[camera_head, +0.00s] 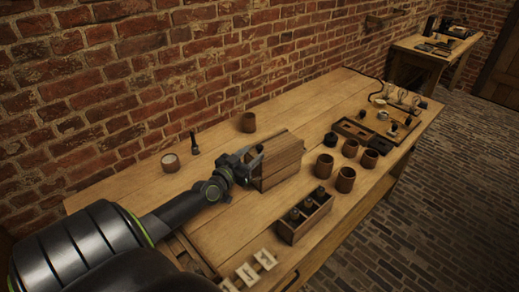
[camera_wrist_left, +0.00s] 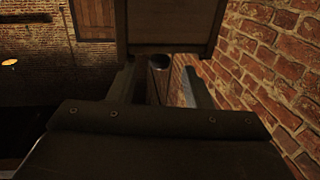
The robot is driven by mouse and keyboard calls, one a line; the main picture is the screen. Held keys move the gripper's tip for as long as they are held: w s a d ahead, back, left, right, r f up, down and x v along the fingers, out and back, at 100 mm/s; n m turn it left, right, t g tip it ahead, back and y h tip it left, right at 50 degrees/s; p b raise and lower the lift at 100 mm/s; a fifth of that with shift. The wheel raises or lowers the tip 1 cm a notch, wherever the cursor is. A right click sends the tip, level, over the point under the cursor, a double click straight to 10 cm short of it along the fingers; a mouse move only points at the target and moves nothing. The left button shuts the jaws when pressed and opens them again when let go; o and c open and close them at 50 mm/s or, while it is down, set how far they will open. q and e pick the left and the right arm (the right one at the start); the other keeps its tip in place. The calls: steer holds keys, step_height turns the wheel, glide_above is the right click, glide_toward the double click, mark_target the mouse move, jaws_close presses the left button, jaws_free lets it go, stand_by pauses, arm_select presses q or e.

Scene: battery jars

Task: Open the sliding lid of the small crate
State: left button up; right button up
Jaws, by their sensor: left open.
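The small wooden crate (camera_head: 280,162) stands on the long wooden table, left of a group of brown jars. Its slatted face is toward the head camera. I cannot make out the lid's edge or whether it is slid open. My left gripper (camera_head: 252,160) is open at the crate's left end, close to it; whether it touches is unclear. In the left wrist view a wooden box face (camera_wrist_left: 172,25), likely the crate, fills the top middle. It lies just past the two spread fingers of my left gripper (camera_wrist_left: 158,88). My right gripper does not show.
A brown jar (camera_head: 248,122) stands behind the crate. A white-topped jar (camera_head: 170,162) and a dark upright tool (camera_head: 194,143) are at left. Several brown jars (camera_head: 346,179) stand at right, and a compartment tray (camera_head: 304,217) lies in front. The brick wall (camera_head: 130,85) runs behind the table.

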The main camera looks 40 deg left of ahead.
mark_target(257, 150)
arm_select(q)
steer(key=w, duration=0.3)
steer(key=w+b, duration=0.1)
steer(key=w, duration=0.1)
steer(key=shift+a, duration=0.25)
steer(key=shift+c, duration=0.5)
jaws_close()
